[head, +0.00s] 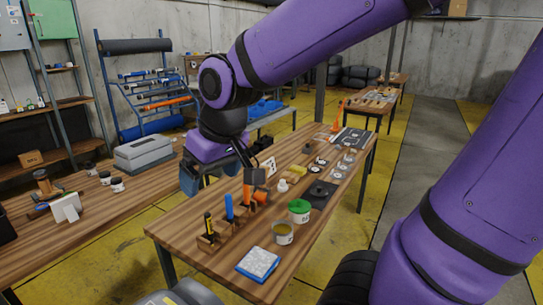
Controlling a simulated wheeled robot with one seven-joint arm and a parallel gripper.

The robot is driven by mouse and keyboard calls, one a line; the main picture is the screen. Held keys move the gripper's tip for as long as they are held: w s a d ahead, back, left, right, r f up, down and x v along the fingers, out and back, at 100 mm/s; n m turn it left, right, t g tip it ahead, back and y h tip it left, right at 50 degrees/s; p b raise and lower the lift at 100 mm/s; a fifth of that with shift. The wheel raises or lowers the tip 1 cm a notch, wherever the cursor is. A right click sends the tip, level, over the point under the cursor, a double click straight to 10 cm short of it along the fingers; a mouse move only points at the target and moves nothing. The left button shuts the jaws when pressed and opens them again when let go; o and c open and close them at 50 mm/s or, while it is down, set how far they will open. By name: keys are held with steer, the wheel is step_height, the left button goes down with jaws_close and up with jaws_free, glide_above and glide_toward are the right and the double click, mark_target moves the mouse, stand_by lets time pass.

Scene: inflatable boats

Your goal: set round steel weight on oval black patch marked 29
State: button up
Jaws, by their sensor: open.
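My gripper (257,172) hangs over the left-middle of the long wooden table (190,222), above a holder with upright tools; it is small here, and I see nothing held in it. A dark round piece (320,188) lies on a black square mat near the table's right edge and may be the round steel weight. Several small dark patches with pale round marks (315,168) lie farther back on the table. Their numbers are too small to read, so I cannot tell which is 29.
A green-lidded tub (299,211), an open tin (282,233) and a blue-and-white pad (258,263) stand at the near end. A tool holder (208,240) is at the left. An orange cone (337,127) stands at the far end. Another bench (110,205) is at left.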

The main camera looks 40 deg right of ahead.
steer(key=s+d+r+m, duration=0.1)
steer(key=s+d+r, duration=0.1)
steer(key=s, duration=0.3)
steer(key=s+d+r+t+h, duration=0.1)
steer(key=s+d+r, duration=0.2)
steer(key=s, duration=0.1)
steer(key=shift+s+d+m, duration=0.4)
stand_by(0.7)
